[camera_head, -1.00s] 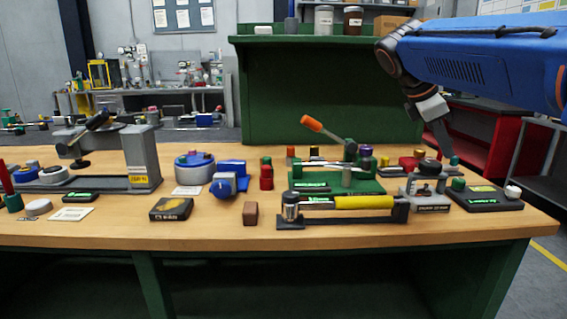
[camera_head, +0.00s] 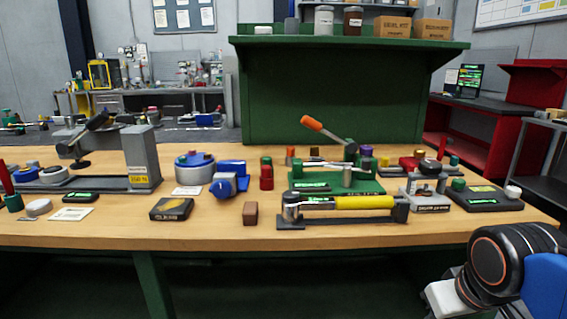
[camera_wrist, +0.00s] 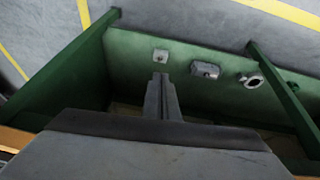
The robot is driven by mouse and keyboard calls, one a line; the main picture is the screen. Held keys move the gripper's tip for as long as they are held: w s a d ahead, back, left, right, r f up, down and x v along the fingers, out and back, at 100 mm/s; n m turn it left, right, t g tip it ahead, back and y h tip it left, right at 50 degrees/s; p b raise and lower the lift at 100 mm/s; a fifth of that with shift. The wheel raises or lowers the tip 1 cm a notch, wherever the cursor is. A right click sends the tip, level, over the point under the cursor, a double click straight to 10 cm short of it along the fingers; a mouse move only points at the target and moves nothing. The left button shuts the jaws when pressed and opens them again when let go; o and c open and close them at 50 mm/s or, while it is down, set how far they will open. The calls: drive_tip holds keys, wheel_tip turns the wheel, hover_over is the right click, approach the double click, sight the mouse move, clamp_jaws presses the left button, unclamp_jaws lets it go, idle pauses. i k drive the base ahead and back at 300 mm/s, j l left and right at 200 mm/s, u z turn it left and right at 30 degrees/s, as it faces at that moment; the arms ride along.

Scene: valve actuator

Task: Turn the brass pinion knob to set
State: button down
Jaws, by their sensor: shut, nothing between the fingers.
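A shiny metal knob (camera_head: 290,207) stands upright at the left end of a black-based unit with a yellow cylinder (camera_head: 363,202), near the bench's front edge. It may be the brass pinion knob; its colour is hard to tell. A lit green display (camera_head: 320,201) sits beside the cylinder. My gripper (camera_wrist: 160,78) shows in the wrist view with its fingers shut and empty, against a green bench panel. In the head view only my wrist and arm show, low at the bottom right, in front of and apart from the bench. The knob is not seen in the wrist view.
The wooden bench top (camera_head: 220,232) holds several devices: an orange-handled lever (camera_head: 312,123), a grey press (camera_head: 140,158), a dark box with a white knob (camera_head: 485,198). A brown block (camera_head: 250,213) lies left of the unit. A grey ring (camera_wrist: 251,80) is on the green panel (camera_wrist: 220,58).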

sight(419, 154)
drive_tip(key=l+u, duration=0.15)
drive_tip(key=l, duration=0.35)
drive_tip(key=l+u, duration=0.1)
drive_tip(key=l, duration=0.45)
drive_tip(key=l+u, duration=0.15)
drive_tip(key=l, duration=0.35)
drive_tip(key=l+u, duration=0.15)
drive_tip(key=l, duration=0.4)
drive_tip(key=k+l+u, duration=0.1)
drive_tip(key=l, duration=0.4)
drive_tip(key=k+l+u, duration=0.15)
drive_tip(key=l, duration=0.35)
drive_tip(key=k+l+u, duration=0.1)
drive_tip(key=l, duration=0.4)
drive_tip(key=k+l+u, duration=0.15)
drive_tip(key=l, duration=0.35)
